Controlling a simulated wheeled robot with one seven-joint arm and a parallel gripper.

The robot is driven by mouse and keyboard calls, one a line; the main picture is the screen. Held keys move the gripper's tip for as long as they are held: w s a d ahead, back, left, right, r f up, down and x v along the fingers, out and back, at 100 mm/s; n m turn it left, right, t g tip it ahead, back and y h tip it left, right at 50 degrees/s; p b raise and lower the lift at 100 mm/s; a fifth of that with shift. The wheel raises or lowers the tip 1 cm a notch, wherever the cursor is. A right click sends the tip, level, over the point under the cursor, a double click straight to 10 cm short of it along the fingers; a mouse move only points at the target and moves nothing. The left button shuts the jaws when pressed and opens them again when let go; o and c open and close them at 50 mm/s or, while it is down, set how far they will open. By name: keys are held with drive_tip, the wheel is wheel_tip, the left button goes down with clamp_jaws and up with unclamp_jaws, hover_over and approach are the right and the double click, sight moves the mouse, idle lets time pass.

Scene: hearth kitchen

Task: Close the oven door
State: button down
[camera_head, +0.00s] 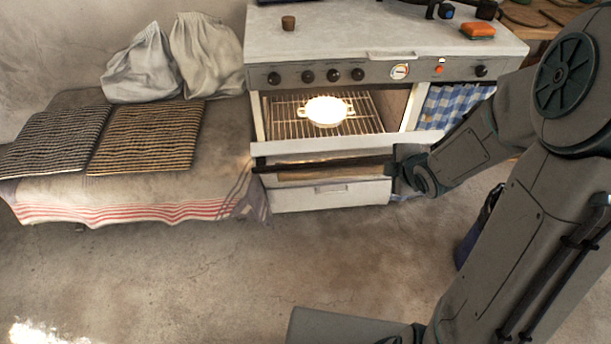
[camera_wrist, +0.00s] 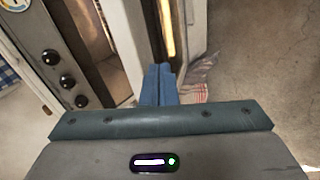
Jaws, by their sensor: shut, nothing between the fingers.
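The oven (camera_head: 376,74) is a white stove with a row of dark knobs. Its door (camera_head: 300,146) hangs partly open, tilted out at the top. A dark bar handle (camera_head: 315,164) runs across the door's front. Inside, a lit white dish (camera_head: 328,110) sits on a wire rack (camera_head: 282,122). My gripper (camera_head: 393,177) is at the right end of the door, close to the handle. In the wrist view, its blue fingers (camera_wrist: 159,70) are together and empty, pointing at the door. Whether they touch it cannot be told.
A bench (camera_head: 225,150) with striped mats (camera_head: 148,136) and pale sacks (camera_head: 207,56) stands left of the oven. A drawer (camera_head: 330,192) is below the door. A blue checked cloth (camera_head: 446,105) hangs at the right.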

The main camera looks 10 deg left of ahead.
drive_tip(key=a+f+n+y+b, duration=0.6)
drive_tip(key=a+f+n, duration=0.2)
drive_tip(key=f, duration=0.4)
drive_tip(key=s+a+f+n+t+y+b, duration=0.1)
drive_tip(key=s+a+f+n+y+b, duration=0.4)
drive_tip(key=s+y+b, duration=0.4)
drive_tip(key=shift+n+y, duration=0.6)
drive_tip(key=shift+w+a+r+p, duration=0.1)
drive_tip(key=shift+w+a+r, duration=1)
drive_tip(key=shift+w+a, duration=0.5)
drive_tip(key=shift+w+a+r+p, duration=0.1)
drive_tip(key=shift+w+a+r, duration=1)
drive_tip(key=shift+w+a, duration=0.45)
drive_tip(key=shift+w+a+r+p, duration=0.1)
drive_tip(key=shift+w+a+r, duration=1)
drive_tip(key=shift+w+a, duration=0.45)
